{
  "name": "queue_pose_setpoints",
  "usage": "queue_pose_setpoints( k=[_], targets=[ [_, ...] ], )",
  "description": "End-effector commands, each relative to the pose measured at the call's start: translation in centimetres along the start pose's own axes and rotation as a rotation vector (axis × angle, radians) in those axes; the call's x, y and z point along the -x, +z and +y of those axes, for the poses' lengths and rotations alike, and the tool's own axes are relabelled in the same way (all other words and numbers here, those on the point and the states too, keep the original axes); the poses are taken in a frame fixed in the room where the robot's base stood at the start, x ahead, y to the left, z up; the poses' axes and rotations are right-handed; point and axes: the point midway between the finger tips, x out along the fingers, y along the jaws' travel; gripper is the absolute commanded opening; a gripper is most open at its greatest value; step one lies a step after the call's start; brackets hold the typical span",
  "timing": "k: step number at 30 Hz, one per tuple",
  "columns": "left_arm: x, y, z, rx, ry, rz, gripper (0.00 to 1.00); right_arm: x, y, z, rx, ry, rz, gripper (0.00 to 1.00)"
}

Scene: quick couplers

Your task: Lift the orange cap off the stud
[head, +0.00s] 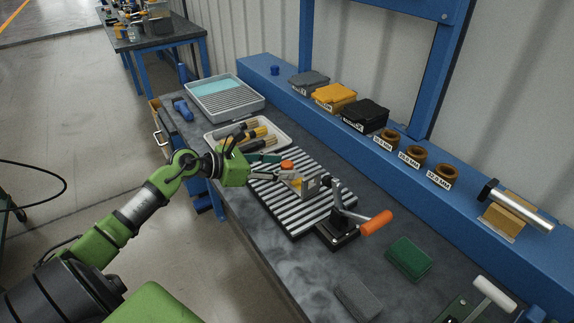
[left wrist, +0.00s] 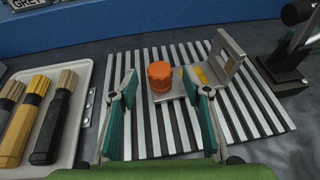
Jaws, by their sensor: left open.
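The orange cap (head: 287,164) is a ribbed round knob. In the left wrist view the cap (left wrist: 160,76) sits upright on a small metal plate at the slatted mat; the stud under it is hidden. My left gripper (head: 279,167) reaches in from the left over the mat. In the left wrist view its green-padded fingers (left wrist: 163,88) are spread, one on each side of the cap, with nothing held. Gaps show between the cap and both fingers. My right gripper is not in view.
A metal bracket (left wrist: 227,55) with a yellow part stands just right of the cap. A tray of brushes (left wrist: 88,75) lies left. A green block (head: 408,258) lies to the right.

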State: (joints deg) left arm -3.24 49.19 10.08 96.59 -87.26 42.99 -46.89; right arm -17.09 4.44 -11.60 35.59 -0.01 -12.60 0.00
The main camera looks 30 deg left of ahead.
Motion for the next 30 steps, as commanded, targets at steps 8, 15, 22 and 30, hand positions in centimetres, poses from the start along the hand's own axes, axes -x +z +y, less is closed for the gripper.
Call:
queue_pose_setpoints(
  k=[8, 15, 22, 30],
  targets=[
    [-2.9, 0.3, 0.0, 0.002, 0.000, -0.001, 0.44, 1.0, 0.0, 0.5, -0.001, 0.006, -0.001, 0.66],
    [-3.1, 0.2, 0.0, 0.000, 0.000, 0.001, 0.44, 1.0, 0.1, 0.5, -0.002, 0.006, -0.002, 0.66],
    [-3.1, 0.2, 0.0, 0.000, 0.000, 0.001, 0.09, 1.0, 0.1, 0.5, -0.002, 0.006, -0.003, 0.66],
    [-3.0, 0.2, 0.0, -0.001, 0.000, 0.000, 0.09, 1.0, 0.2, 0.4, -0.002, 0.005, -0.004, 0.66]
  ],
)
